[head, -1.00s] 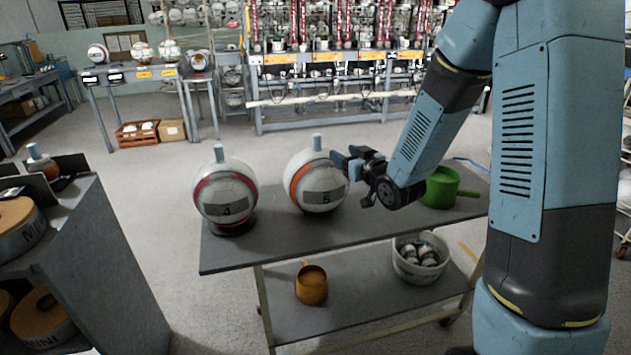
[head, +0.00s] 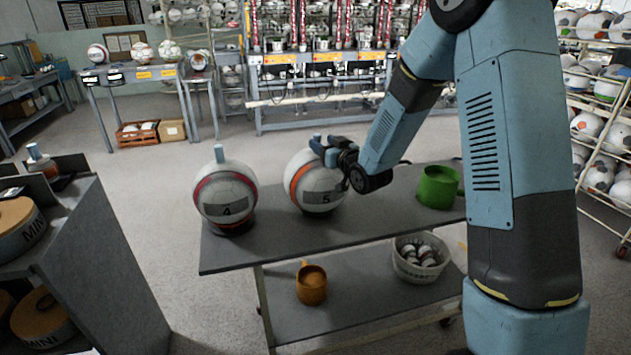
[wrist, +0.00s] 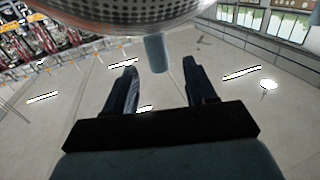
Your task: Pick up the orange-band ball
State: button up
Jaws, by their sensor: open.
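The orange-band ball (head: 326,181), white with an orange stripe and a label "5", stands on the grey table (head: 285,242). A blue-grey peg sticks up from its top. My gripper (head: 324,147) is open at the top right of this ball, close to the peg. In the wrist view the peg (wrist: 157,53) hangs from the ball's edge (wrist: 125,18) and lies in line with the gap between my open fingers (wrist: 160,65), around their tips. I cannot tell whether a finger touches it.
A red-band ball (head: 225,193) labelled "4" stands to the left, with its own peg. A green pot (head: 437,190) is on the right of the table. The lower shelf holds an orange pot (head: 311,286) and a white bucket (head: 405,270) of small balls.

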aim_at(319, 138)
jog(key=shift+r+x, duration=0.2)
jog(key=shift+x, duration=2.1)
jog(key=shift+w+d, duration=0.1)
jog(key=shift+c, duration=0.2)
grip_shut()
